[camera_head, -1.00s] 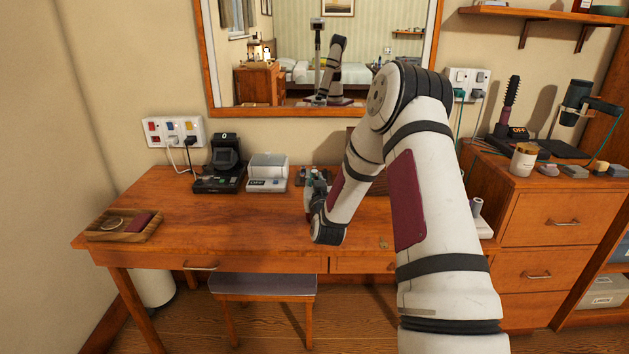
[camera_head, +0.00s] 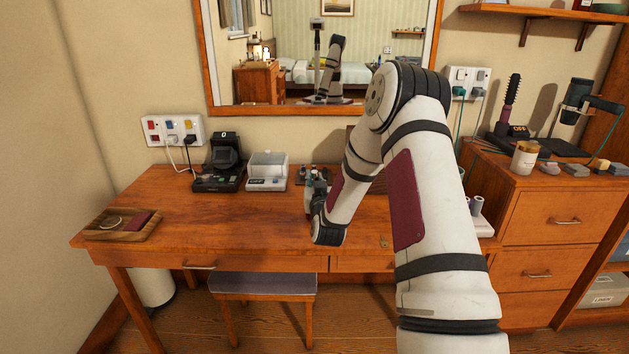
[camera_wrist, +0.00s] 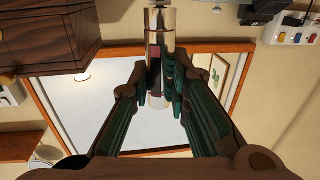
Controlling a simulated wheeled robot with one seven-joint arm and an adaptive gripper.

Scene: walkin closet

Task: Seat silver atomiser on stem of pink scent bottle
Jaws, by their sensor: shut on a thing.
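My gripper (camera_wrist: 164,85) is shut on the silver atomiser (camera_wrist: 160,30), a shiny, mirror-like cylinder that shows between the dark green fingers in the wrist view. In the head view my gripper (camera_head: 317,190) is low over the middle of the desk, partly hidden by my own arm, and the atomiser cannot be made out there. I cannot pick out the pink scent bottle or its stem in either view.
A wooden tray (camera_head: 97,226) lies far left. The mirror (camera_head: 290,110) rises behind. The desk's left middle is clear.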

